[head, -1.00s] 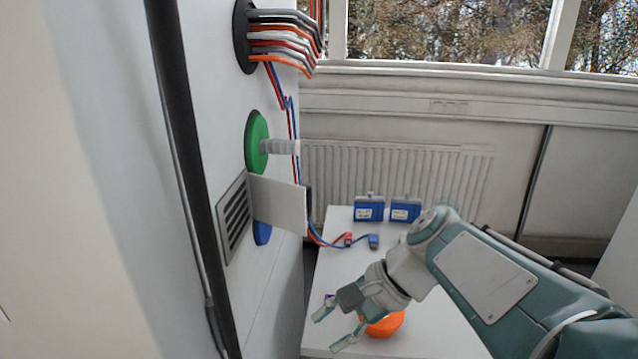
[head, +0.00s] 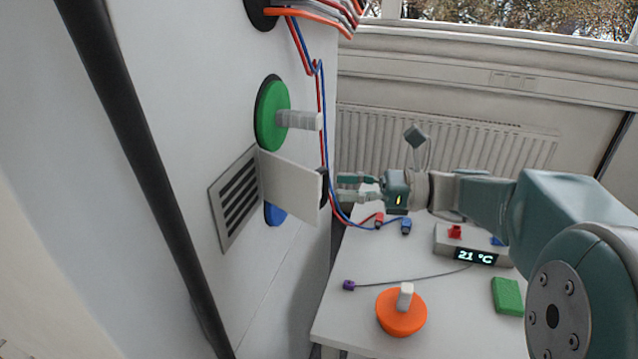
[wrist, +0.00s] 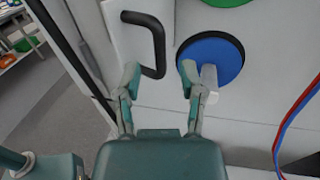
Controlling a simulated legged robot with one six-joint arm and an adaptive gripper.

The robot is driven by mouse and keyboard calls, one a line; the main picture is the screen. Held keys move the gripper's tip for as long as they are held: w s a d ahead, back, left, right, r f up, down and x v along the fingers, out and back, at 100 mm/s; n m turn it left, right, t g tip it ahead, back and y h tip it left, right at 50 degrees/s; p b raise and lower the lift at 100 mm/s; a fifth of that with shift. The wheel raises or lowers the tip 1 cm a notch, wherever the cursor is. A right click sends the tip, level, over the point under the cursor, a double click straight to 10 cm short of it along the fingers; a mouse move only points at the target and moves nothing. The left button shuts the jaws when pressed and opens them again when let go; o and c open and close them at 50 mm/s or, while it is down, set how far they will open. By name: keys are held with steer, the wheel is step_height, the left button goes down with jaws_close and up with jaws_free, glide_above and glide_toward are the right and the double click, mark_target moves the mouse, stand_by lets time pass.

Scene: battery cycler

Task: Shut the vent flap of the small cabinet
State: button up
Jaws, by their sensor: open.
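The small cabinet (head: 165,50) stands at the left in the head view. Its vent flap (head: 291,185) is a white panel standing out from the cabinet face beside the slotted grille (head: 237,200), so it is open. The flap has a dark handle (head: 324,188) at its outer edge; it also shows as a black bar handle (wrist: 152,42) in the wrist view. My gripper (head: 345,188) is open, close to the handle on its right in the head view. In the wrist view the fingertips (wrist: 160,75) are spread below the handle's lower end; contact cannot be told.
A green knob (head: 272,115) is above the flap and a blue knob (wrist: 209,62) is behind it, both on the cabinet. Red and blue cables (head: 322,120) hang close by. The white table (head: 345,320) holds an orange knob (head: 401,314) and a temperature display (head: 474,256).

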mark_target(324, 198)
steer(key=a, duration=0.4)
steer(key=shift+w, duration=0.35)
steer(key=shift+a, duration=0.15)
steer(key=shift+c, duration=0.9)
jaws_close()
steer(key=shift+d, duration=0.2)
